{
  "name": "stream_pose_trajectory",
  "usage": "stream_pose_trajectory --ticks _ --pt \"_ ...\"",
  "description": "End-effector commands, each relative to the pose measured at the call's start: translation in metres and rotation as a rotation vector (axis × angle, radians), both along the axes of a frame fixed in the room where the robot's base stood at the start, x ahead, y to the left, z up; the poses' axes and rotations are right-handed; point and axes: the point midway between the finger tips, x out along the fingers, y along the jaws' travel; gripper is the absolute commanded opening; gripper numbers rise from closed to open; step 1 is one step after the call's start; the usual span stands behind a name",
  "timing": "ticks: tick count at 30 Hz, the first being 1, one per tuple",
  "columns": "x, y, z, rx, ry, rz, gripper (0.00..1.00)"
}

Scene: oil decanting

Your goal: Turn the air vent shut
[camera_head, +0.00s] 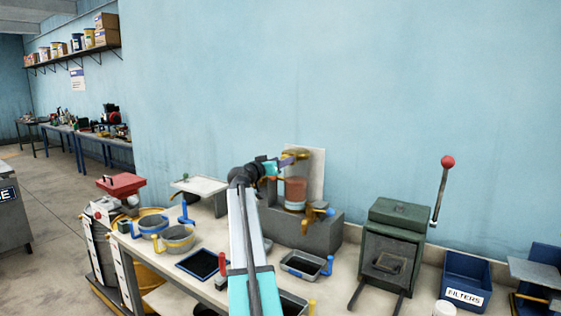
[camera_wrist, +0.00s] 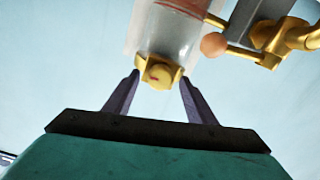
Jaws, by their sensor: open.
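The air vent looks to be the small brass knob with a red mark (camera_wrist: 157,73) at the end of a clear vessel (camera_wrist: 168,35) in the wrist view. My gripper (camera_wrist: 159,84) is open, with one dark finger on each side of the knob. The fingertips are close to it, and I cannot tell whether either touches. In the head view my gripper (camera_head: 284,161) is at the brass top (camera_head: 296,153) of the vessel, which holds reddish-brown oil (camera_head: 295,187). My arm partly hides the knob there.
A brass tap (camera_head: 306,226) and blue lever (camera_head: 330,211) are low on the grey stand (camera_head: 325,234). Brass fittings (camera_wrist: 272,40) and an orange ball (camera_wrist: 213,45) sit beside the vessel. A green press (camera_head: 393,240) with a red-knobbed lever (camera_head: 447,162) stands right, near a blue bin (camera_head: 467,275).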

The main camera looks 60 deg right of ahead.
Motion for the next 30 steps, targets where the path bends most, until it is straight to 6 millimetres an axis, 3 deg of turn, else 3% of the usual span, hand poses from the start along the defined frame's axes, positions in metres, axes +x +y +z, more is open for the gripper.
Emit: stream_pose_trajectory --ticks 7,14,30 --pt "0.0003 0.0002 -0.0002 0.0 0.0 0.001 0.49" --pt "0.0006 0.0005 -0.0001 0.0 0.0 0.001 0.1" --pt "0.0021 0.0013 -0.0013 0.0 0.094 0.002 0.1"
